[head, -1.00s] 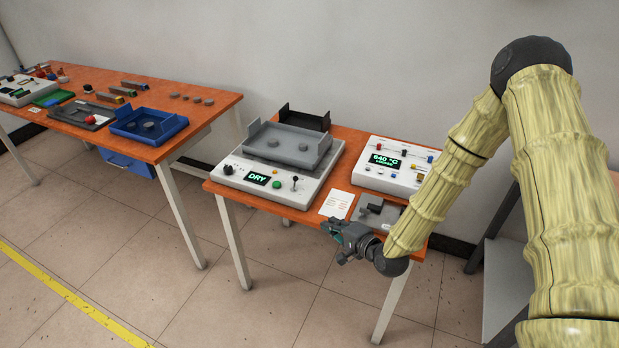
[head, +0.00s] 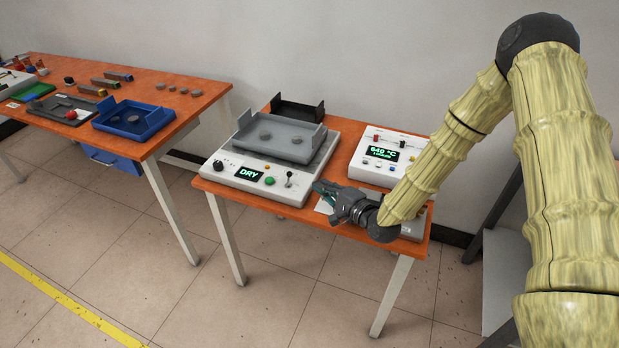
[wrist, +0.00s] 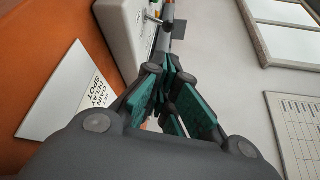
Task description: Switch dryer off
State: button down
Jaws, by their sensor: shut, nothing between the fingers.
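The dryer (head: 222,184) is a white box on the left of the near orange table. Its display (head: 248,174) reads DRY in green. Its front panel has a dark knob (head: 218,165), a green button (head: 269,182) and a small lever switch (head: 289,178). A grey tray with round pieces sits on top. My gripper (head: 322,190) is shut and empty, just right of the lever and apart from it. In the wrist view my gripper (wrist: 165,88) points toward the dryer's edge (wrist: 120,30), where a small lever (wrist: 152,17) shows.
A white heater unit (head: 370,168) with a 640 °C display stands right of the dryer. A white paper card (wrist: 70,92) lies on the table below my gripper. A black tray (head: 295,108) sits behind the dryer. Another orange table (head: 200,84) with a blue tray (head: 133,118) stands left.

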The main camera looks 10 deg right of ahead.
aim_at(301, 180)
jog(key=p+x, duration=0.2)
jog(key=x, duration=0.7)
jog(key=shift+w+a, duration=0.2)
jog(key=shift+a, duration=0.05)
jog(key=shift+a, duration=0.15)
